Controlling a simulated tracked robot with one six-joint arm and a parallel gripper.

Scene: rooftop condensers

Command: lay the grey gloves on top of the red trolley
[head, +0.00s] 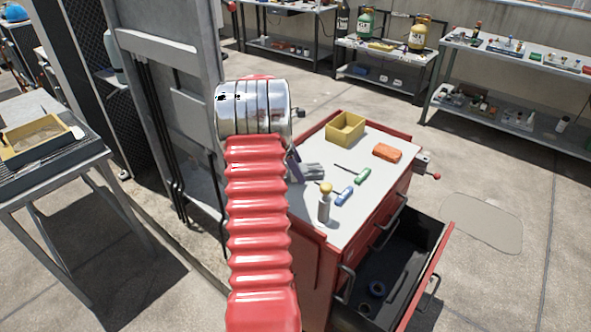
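The red trolley (312,268) stands right of my arm, with a pale grey top and an open lower drawer. The grey gloves (312,171) show at the left part of its top, just right of my arm. Their left end is hidden, and I cannot tell whether they rest on the top or are held just above it. My gripper is almost wholly hidden behind my red arm and its chrome end; only a dark sliver (293,166) beside the gloves may be part of it. Whether it is open or shut does not show.
The trolley top also holds a yellow bin (345,128), an orange sponge-like block (387,153), green (363,176) and blue (345,196) handled tools and a bottle (325,204). The open drawer (395,270) juts out to the right. A grey table (50,170) stands left.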

